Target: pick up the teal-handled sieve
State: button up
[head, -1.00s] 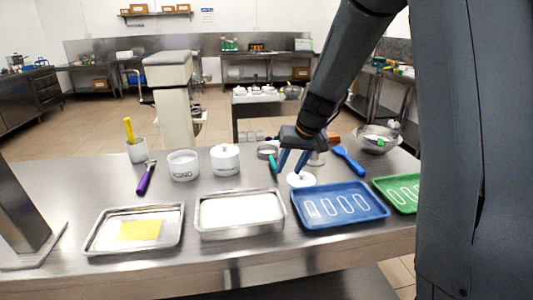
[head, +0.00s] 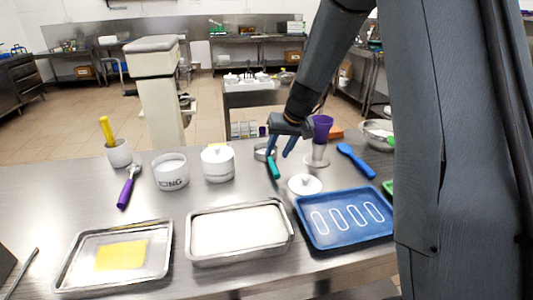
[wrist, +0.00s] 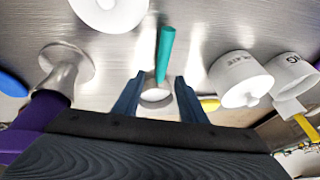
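The teal-handled sieve lies on the steel table, its teal handle (head: 273,168) pointing toward the front and its round metal ring (head: 261,154) behind. My gripper (head: 281,152) is open and empty above the sieve. In the wrist view the teal handle (wrist: 165,54) extends from between the two blue fingers of my gripper (wrist: 159,80), with a finger on each side. The ring (wrist: 155,96) also shows between them, partly cut off by the gripper body. I see no contact. The exact height above the handle is hard to tell.
White pots (head: 218,164) stand left. A blue spatula (head: 355,160) lies right.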

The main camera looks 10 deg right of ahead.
aim_at(273, 162)
jog(key=shift+s+p+x, duration=0.1)
jog(key=shift+p+x, duration=0.4)
jog(key=shift+x, duration=0.85)
jog(key=shift+s+p+x, duration=0.15)
jog(key=shift+p+x, duration=0.3)
jog(key=shift+x, duration=0.9)
jog(key=shift+a, duration=0.1)
grip_shut()
